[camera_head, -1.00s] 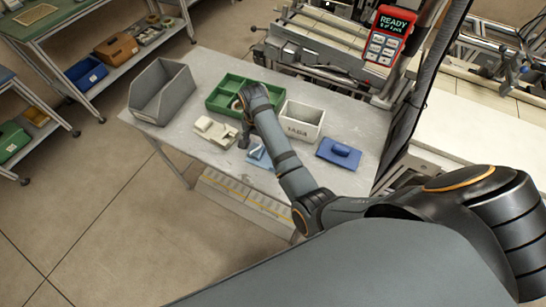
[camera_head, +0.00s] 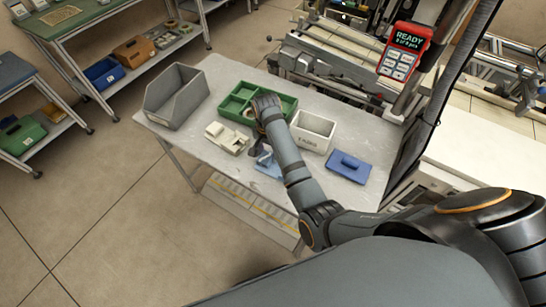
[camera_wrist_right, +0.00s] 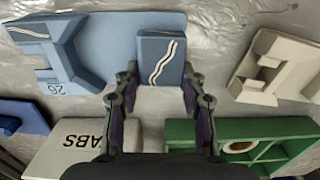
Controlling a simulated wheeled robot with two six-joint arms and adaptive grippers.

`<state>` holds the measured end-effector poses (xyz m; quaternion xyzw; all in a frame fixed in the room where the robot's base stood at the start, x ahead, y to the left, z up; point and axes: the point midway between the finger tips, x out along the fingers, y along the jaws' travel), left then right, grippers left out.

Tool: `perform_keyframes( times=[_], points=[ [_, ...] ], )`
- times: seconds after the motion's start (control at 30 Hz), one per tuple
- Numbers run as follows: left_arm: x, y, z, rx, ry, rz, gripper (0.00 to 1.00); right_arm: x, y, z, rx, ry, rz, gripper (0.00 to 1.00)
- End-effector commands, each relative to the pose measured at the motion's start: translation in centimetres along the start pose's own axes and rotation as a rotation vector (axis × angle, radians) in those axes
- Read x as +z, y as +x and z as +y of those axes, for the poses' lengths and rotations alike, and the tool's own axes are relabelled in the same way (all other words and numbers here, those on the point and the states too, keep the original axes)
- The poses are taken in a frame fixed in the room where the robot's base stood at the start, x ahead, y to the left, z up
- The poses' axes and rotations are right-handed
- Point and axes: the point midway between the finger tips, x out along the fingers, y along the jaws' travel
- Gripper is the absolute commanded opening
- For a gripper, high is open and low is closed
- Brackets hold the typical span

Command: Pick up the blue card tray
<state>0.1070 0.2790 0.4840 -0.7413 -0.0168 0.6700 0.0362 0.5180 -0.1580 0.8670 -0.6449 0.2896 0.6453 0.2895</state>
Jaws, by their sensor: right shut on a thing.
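The light blue card tray (camera_head: 268,165) is near the front edge of the grey table, partly hidden by my right arm in the head view. In the right wrist view the tray (camera_wrist_right: 103,50) has raised parts, a "26" mark and a darker blue block with a white wavy line at one end. My right gripper (camera_wrist_right: 158,82) is shut on the tray at that block, one finger on each side. In the head view the right gripper (camera_head: 260,150) points down at the tray. I cannot tell whether the tray touches the table. My left gripper is not in view.
A cream holder (camera_head: 227,138) lies to the left. A grey open bin (camera_head: 176,96) stands at the table's left end.

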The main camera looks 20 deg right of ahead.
Motion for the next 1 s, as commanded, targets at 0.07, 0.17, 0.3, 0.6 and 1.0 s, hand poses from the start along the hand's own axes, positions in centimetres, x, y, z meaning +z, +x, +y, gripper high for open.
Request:
perform_keyframes(
  times=[0.07,0.17,0.3,0.6,1.0],
  points=[
    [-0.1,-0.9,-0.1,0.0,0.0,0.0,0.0,0.0,-0.9,0.0,0.0,0.0,0.0,0.07],
    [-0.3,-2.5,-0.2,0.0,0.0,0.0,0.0,0.0,-2.3,0.0,0.0,0.0,0.0,0.07],
    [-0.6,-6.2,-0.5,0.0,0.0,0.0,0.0,0.3,-4.9,0.6,0.002,0.0,-0.002,0.07],
    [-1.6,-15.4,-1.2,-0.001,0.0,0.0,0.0,2.4,-9.8,3.9,0.002,0.001,-0.002,0.07],
    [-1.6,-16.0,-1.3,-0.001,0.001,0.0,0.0,6.7,-12.1,10.7,0.0,0.001,0.0,0.07]
  ],
)
